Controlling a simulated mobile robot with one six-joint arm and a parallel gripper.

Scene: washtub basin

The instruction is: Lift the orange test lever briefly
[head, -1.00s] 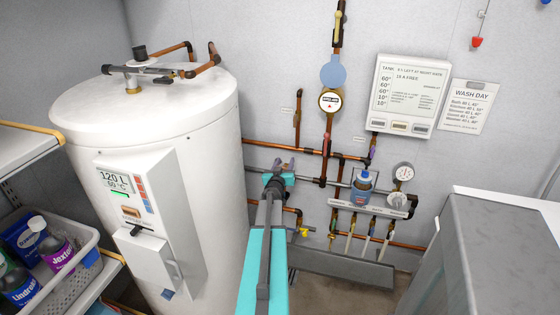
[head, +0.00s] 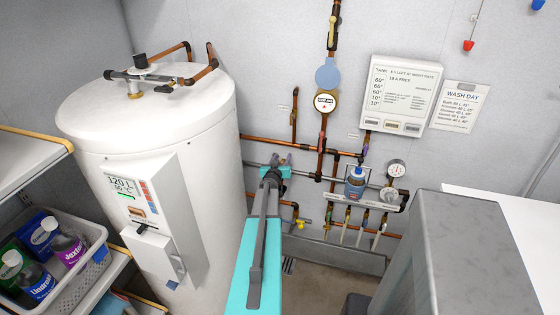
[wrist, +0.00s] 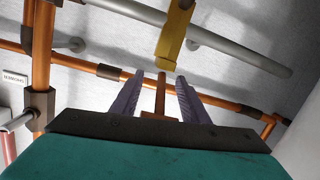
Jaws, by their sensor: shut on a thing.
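The orange test lever (wrist: 176,38) shows in the wrist view as a flat ochre-orange bar that comes down from the top edge. Its near end lies between the fingertips of my gripper (wrist: 161,76), which is shut on it. A thin copper-coloured length shows below it between the two ridged fingers. In the head view my gripper (head: 280,161) is in front of the wall pipes, right of the white tank (head: 150,140). The lever cannot be made out there, where my gripper and arm block the view.
Copper pipes (head: 270,142) run along the wall around my gripper. A yellow-handled valve (head: 302,224) sits below it. A grey cabinet (head: 455,255) stands front right; a bottle basket (head: 85,270) is at left.

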